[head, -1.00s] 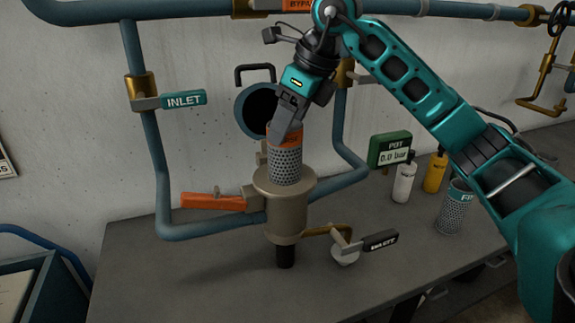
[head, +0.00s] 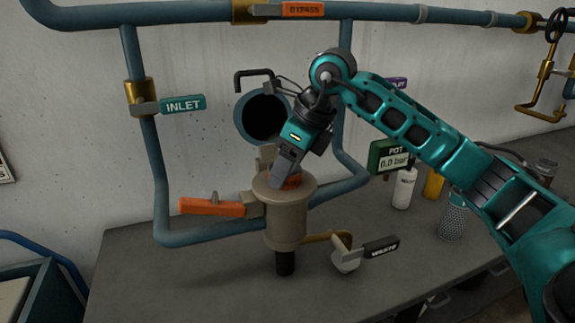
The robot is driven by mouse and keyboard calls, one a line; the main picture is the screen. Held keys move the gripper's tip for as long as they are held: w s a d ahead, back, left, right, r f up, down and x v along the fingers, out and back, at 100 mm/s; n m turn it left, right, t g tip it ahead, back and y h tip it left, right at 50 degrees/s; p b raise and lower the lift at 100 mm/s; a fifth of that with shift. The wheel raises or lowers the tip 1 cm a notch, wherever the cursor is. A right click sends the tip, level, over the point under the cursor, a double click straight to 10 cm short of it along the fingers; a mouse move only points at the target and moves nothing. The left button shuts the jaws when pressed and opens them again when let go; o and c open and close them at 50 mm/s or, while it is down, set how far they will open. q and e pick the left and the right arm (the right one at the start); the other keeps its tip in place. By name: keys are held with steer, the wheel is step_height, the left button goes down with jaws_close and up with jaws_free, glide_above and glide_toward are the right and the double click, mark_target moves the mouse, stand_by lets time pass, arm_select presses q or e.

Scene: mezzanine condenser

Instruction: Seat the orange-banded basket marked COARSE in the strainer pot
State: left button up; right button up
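The strainer pot (head: 286,222) is a tan metal cylinder standing over the bench, its top open. The orange-banded basket (head: 293,182) is down inside the pot; only a bit of its orange band shows at the mouth, and its mesh body and marking are hidden. My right gripper (head: 284,174) points down at the pot mouth with its fingers at the band. It looks shut on the basket's top, though its fingertips are partly hidden. The pot's round blue lid (head: 262,117) stands swung open behind it. My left gripper is not in view.
Orange clamp handle (head: 212,207) juts left from the pot. The INLET (head: 183,104), BYPASS (head: 303,9) and WASTE (head: 381,246) valve handles surround it. The POT gauge (head: 388,156), white bottle (head: 404,188), yellow bottle (head: 433,184) and another mesh basket (head: 453,217) stand right. The bench's left front is clear.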

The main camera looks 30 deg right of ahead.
steer(key=o, duration=0.4)
steer(key=shift+o, duration=0.2)
steer(key=shift+r, duration=0.1)
steer(key=p+v, duration=0.1)
steer(key=v, duration=1.1)
steer(key=shift+w+r, duration=0.1)
